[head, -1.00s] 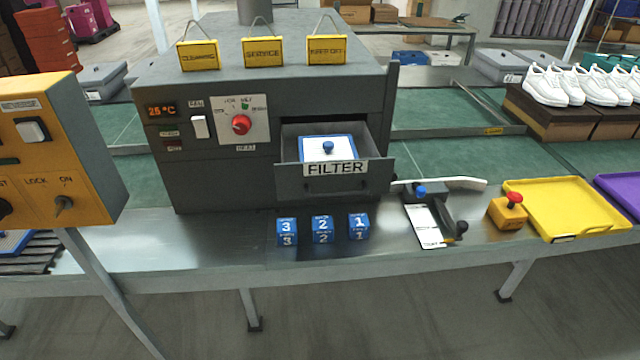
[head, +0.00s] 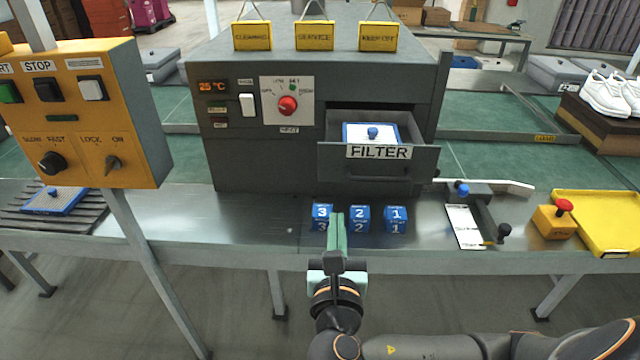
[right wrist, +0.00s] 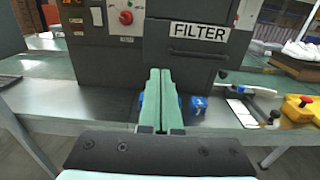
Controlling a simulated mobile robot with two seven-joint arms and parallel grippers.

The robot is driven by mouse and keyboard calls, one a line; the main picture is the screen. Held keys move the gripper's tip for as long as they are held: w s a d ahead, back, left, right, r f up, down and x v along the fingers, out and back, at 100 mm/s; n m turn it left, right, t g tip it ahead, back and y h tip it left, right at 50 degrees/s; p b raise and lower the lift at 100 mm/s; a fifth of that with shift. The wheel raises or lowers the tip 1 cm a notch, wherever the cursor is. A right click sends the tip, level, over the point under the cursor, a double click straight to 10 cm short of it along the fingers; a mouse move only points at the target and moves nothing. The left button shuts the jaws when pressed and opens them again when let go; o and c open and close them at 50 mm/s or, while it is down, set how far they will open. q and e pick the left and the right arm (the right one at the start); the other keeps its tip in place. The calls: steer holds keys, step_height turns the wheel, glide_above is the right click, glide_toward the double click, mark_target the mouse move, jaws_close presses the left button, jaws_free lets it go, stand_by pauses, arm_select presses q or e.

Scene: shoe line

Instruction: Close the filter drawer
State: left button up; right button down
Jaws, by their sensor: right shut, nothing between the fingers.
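The filter drawer (head: 379,162) is pulled out of the dark grey oven cabinet (head: 260,165). Its front bears a FILTER label, and it also shows in the right wrist view (right wrist: 205,48). A white-and-blue filter with a blue knob (head: 372,134) lies inside the drawer. My right gripper (head: 336,218) is shut and empty, with its green fingers pointing toward the cabinet. It is in front of the bench, below and left of the drawer front and apart from it. In the right wrist view its fingers (right wrist: 160,78) lie together. My left gripper is not in view.
Several blue numbered blocks stand on the bench below the drawer, including block 1 (head: 396,219) and block 2 (head: 360,219). To the right are a clamp fixture (head: 468,225), a red-button box (head: 555,220) and a yellow tray (head: 600,245). A yellow control panel (head: 85,115) stands at left.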

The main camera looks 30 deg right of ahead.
mark_target(338, 166)
steer(key=x, duration=1.4)
steer(key=shift+d+r, duration=0.15)
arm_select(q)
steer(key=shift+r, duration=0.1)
